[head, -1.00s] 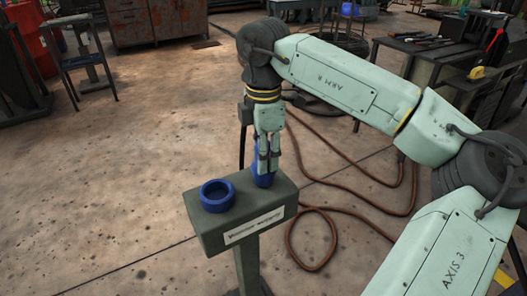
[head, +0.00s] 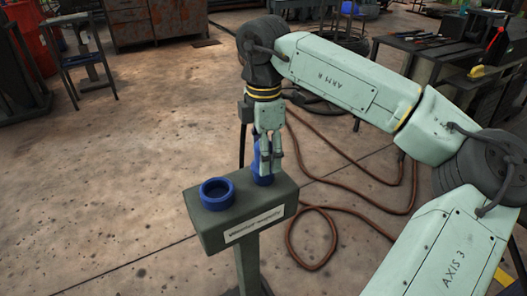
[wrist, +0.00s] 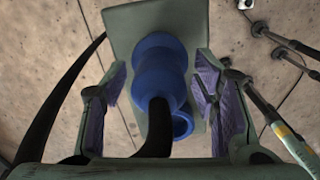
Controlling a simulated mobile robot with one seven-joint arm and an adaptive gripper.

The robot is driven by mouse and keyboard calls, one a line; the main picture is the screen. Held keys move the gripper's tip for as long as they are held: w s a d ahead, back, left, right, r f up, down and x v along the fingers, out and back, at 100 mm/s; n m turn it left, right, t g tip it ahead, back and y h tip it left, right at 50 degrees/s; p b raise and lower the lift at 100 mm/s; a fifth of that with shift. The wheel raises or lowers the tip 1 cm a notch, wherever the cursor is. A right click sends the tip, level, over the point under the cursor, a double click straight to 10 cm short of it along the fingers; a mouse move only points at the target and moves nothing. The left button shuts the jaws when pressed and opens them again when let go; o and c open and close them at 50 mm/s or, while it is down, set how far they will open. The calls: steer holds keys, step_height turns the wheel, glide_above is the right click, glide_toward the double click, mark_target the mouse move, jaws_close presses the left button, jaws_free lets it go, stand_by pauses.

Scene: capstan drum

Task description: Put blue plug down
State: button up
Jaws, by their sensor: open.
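The blue plug (head: 262,178) stands on the right part of the top of a grey-green pedestal (head: 207,239). It looks upright and in contact with the top. My gripper (head: 270,168) is right at it, pointing down, its fingers partly covering it in the head view. In the wrist view the plug (wrist: 158,62) lies between the two spread fingers of my gripper (wrist: 162,92), with a gap on each side. A dark curved piece (wrist: 158,135) covers part of the plug there; I cannot tell what it belongs to.
A hollow blue ring (head: 217,194) sits on the pedestal's left part, close to the plug. A labelled plate is on the pedestal's front. A brown hose (head: 333,222) lies on the floor at right. A tool bench (head: 430,50) stands at the back right.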

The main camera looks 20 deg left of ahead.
step_height(320, 180, up, 12)
steer(key=shift+r, duration=0.1)
steer(key=shift+s, duration=0.1)
stand_by(0.4)
